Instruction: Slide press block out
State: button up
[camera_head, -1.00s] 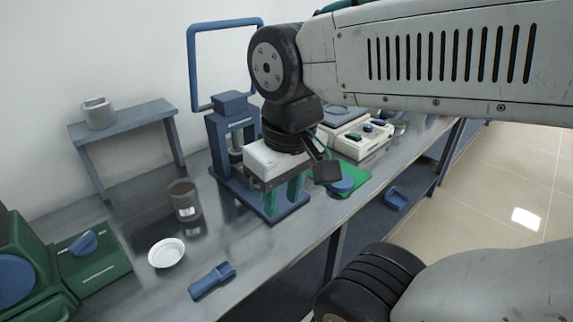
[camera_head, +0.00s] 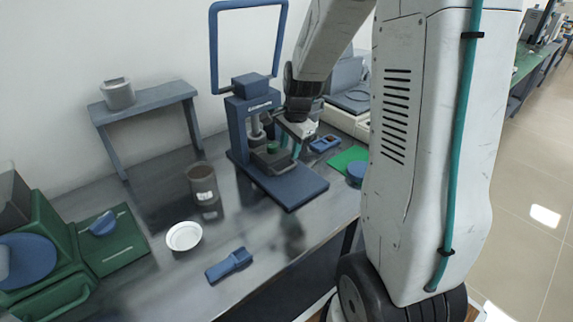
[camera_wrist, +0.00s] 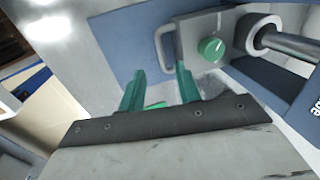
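The press (camera_head: 248,125) is a blue frame with a flat blue base plate (camera_head: 298,187) and a tall loop handle. The press block (camera_head: 270,160) is a grey block low inside the frame, on the base. In the wrist view the block (camera_wrist: 222,22) shows a green round knob and a pale loop handle (camera_wrist: 163,45) on its near side. My gripper (camera_wrist: 159,68) is open, its two green fingers apart, with the loop handle at or just beyond the fingertips. I cannot tell whether they touch. In the head view my gripper (camera_head: 286,150) is beside the block, partly hidden.
A brown jar (camera_head: 202,182), a white dish (camera_head: 184,236) and a blue tool (camera_head: 229,265) lie on the bench to the left and front. A green mat (camera_head: 346,158) lies to the right, partly behind my arm. The front of the base plate is clear.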

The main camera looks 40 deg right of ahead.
aim_at(286, 169)
jog(key=f, duration=0.2)
jog(key=w+f, duration=0.1)
jog(key=f, duration=0.5)
jog(key=shift+w+d, duration=0.1)
jog(key=shift+w, duration=0.2)
jog(key=shift+c, duration=0.2)
grip_shut()
